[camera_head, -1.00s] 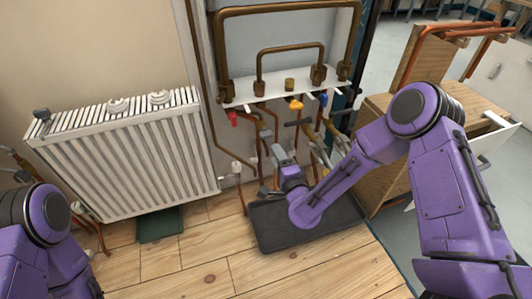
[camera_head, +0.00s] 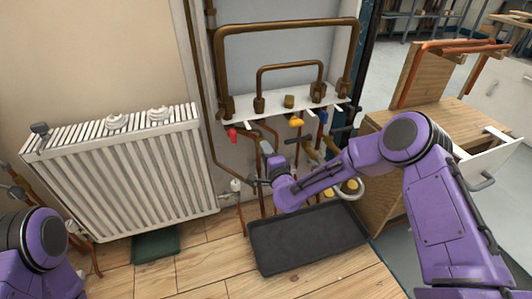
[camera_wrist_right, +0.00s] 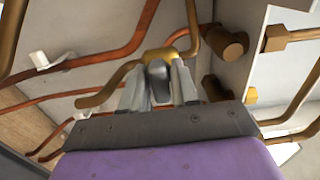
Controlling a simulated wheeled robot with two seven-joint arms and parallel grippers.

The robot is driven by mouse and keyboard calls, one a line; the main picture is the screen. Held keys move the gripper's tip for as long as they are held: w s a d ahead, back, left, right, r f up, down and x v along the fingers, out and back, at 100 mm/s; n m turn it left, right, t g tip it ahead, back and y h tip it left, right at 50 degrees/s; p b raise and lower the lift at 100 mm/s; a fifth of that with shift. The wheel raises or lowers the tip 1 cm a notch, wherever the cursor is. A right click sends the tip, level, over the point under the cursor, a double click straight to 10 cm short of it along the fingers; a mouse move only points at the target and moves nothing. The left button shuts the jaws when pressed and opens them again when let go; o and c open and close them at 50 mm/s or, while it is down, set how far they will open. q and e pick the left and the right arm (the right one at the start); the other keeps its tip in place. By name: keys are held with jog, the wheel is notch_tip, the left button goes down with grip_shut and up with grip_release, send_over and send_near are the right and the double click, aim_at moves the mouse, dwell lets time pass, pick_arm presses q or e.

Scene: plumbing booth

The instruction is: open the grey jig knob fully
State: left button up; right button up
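The grey jig knob (camera_wrist_right: 158,73) shows in the right wrist view on a brass valve body (camera_wrist_right: 176,52). My right gripper (camera_wrist_right: 159,82) has its two grey fingers apart, one on each side of the knob. The gaps are very narrow, and I cannot clearly see whether either finger touches it. In the head view the right gripper (camera_head: 264,164) is below the white manifold, among the pipes, and I cannot make out the knob there. My left arm shows at the lower left, but its gripper is out of view.
A white manifold shelf (camera_head: 283,102) carries brown pipes. A red-handled valve (camera_head: 233,134) and a yellow-handled valve (camera_head: 296,122) are near the gripper. A dark tray (camera_head: 308,238) lies on the wooden floor below. A white radiator (camera_head: 125,175) is left, a wooden cabinet (camera_head: 380,200) right.

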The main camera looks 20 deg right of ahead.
grip_shut()
jog(key=shift+n, duration=0.3)
jog(key=n+p, duration=0.1)
jog(key=n, duration=0.1)
jog(key=shift+a+r+n, duration=0.1)
jog(key=shift+n, duration=0.3)
jog(key=n+p, duration=0.2)
jog(key=n, duration=0.3)
jog(key=shift+n, duration=0.3)
jog(key=n+p, duration=0.1)
jog(key=n, duration=0.3)
jog(key=shift+f+n, duration=0.2)
jog(key=shift+n, duration=2.2)
